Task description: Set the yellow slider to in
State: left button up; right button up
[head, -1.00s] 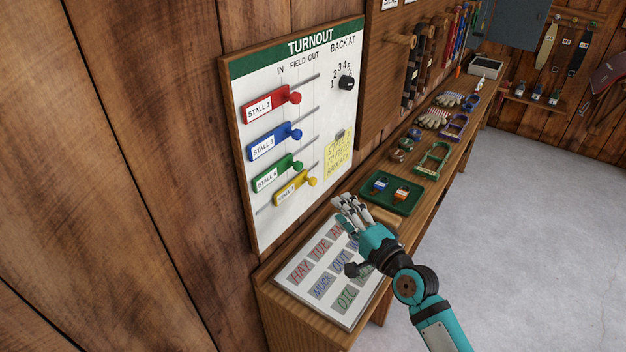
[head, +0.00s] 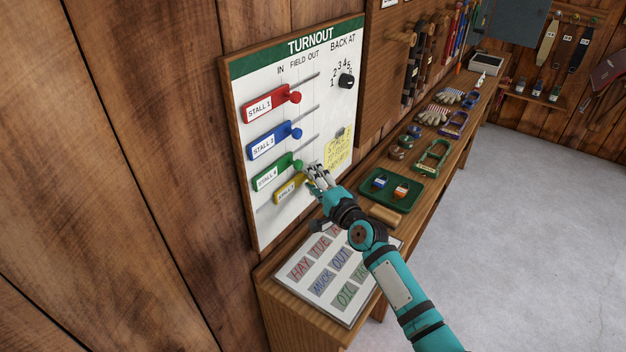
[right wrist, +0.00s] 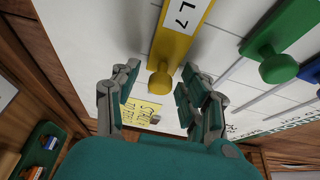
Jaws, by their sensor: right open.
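The yellow slider (head: 287,192) is the lowest of several sliders on the white TURNOUT board (head: 327,113). Its label reads STALL 7, and its right end is partly hidden behind my right gripper (head: 318,178) in the head view. In the right wrist view the yellow slider (right wrist: 180,35) has its round knob (right wrist: 159,80) between the two open fingers of my right gripper (right wrist: 160,98); I cannot tell whether either finger touches it. The column heads IN, FIELD and OUT stand at the board's top. My left gripper is not in view.
The green slider (head: 273,174) sits close above the yellow one, with blue (head: 268,143) and red (head: 266,106) sliders higher. A yellow note (head: 338,151) hangs right of my gripper. Below are a card board (head: 324,262) and a green tray (head: 412,197) on the wooden bench.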

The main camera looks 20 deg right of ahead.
aim_at(292, 187)
grip_shut()
jog(key=s+a+p, duration=0.1)
jog(key=a, duration=0.1)
jog(key=s+a+p, duration=0.2)
jog(key=shift+s+a+r+p, duration=0.1)
jog(key=shift+s+a+p, duration=0.15)
jog(key=shift+s+p, duration=0.05)
jog(key=shift+a, duration=0.15)
jog(key=shift+f, duration=0.25)
grip_release()
jog(key=shift+s+r, duration=0.1)
jog(key=shift+s+d, duration=0.2)
jog(key=shift+s, duration=0.2)
jog(key=v, duration=1.1)
